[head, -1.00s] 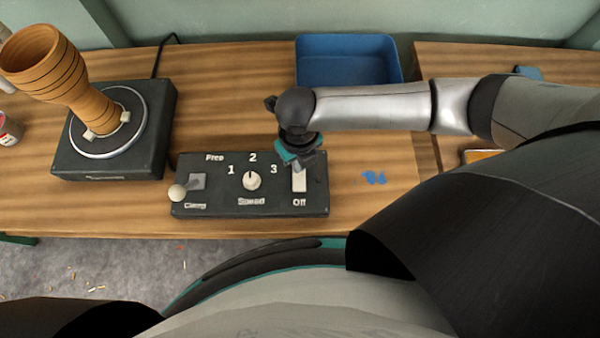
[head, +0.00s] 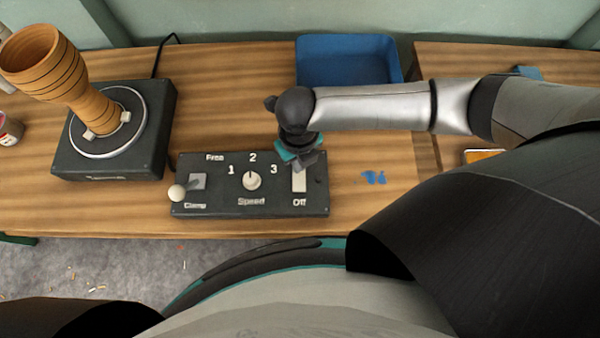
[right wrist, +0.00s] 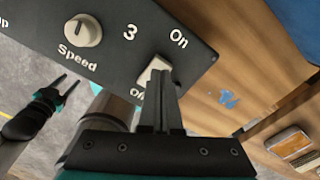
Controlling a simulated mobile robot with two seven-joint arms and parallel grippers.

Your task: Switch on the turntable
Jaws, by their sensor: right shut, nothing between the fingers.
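The turntable (head: 76,157) is a dark square unit at the left. Its round plate carries a tilted brown goblet-shaped drum body (head: 68,77). The black control box (head: 225,207) has a clamp lever (head: 178,192), a speed knob (head: 252,181) and a white rocker switch (head: 299,183) between On and Off. In the right wrist view the switch (right wrist: 155,68) is partly behind my right fingers. My right gripper (head: 300,166) is shut and empty, tips over the switch's On end; contact is unclear. My left gripper (right wrist: 65,82) is open and empty, away from the box.
A blue tray (head: 348,88) stands behind the box. Blue paint marks (head: 374,178) lie on the wooden table (head: 225,75) to its right. A can (head: 10,131) is at the left edge. A cable runs behind the turntable. A gap separates the right table.

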